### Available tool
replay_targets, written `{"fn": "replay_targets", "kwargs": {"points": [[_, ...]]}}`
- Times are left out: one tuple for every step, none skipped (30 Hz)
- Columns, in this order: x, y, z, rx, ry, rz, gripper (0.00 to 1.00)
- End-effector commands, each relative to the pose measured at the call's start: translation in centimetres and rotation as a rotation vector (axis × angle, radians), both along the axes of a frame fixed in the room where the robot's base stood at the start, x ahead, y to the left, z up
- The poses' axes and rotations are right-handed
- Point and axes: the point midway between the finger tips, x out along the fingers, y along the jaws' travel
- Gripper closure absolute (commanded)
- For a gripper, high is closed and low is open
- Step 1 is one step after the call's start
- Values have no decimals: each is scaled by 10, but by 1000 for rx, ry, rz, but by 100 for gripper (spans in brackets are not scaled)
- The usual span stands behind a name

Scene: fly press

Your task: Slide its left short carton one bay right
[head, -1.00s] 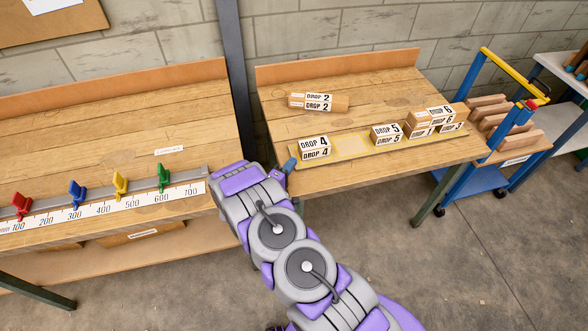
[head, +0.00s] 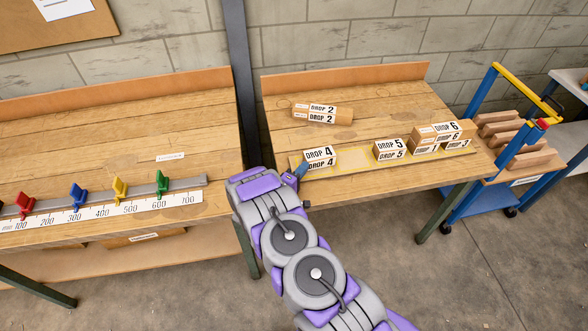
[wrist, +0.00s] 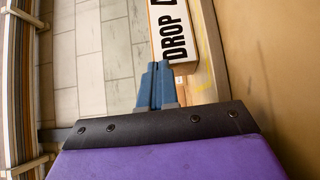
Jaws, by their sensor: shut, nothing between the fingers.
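The left short carton (head: 321,162), labelled DROP 4, sits at the left end of a long yellow-marked strip (head: 354,159) on the right bench. Another short carton (head: 390,152), labelled DROP 5, sits farther right, with a bare bay between them. My gripper (head: 302,170) is shut and empty, at the left end of the DROP 4 carton. In the wrist view the blue fingers of my gripper (wrist: 155,85) are together near the end of the DROP carton (wrist: 177,25). I cannot tell whether they touch it.
Several cartons (head: 440,134), one labelled DROP 6, are stacked at the strip's right end. A DROP 2 carton (head: 322,112) lies behind. A blue trolley (head: 478,195) stands right of the bench. The left bench has a scale (head: 110,217) with coloured clips.

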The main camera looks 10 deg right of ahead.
Motion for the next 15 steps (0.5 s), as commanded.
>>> {"fn": "replay_targets", "kwargs": {"points": [[-2,-20,4,-1,4,-9,100],[-2,-30,4,-1,6,-10,100],[-2,-42,4,0,6,-9,100],[-2,-51,4,1,5,-9,100],[-2,-61,4,1,5,-10,100],[-2,-73,4,3,4,-10,100],[-2,-81,4,3,3,-11,100],[-2,-89,4,3,3,-10,100],[-2,-99,4,3,3,-10,100],[-1,-100,3,3,1,-6,100],[-1,-99,2,3,1,-4,100],[-1,-100,1,2,1,-4,100],[-1,-99,1,2,1,-3,100],[-1,-98,1,1,0,-3,100],[-1,-97,1,1,0,-3,100]]}}
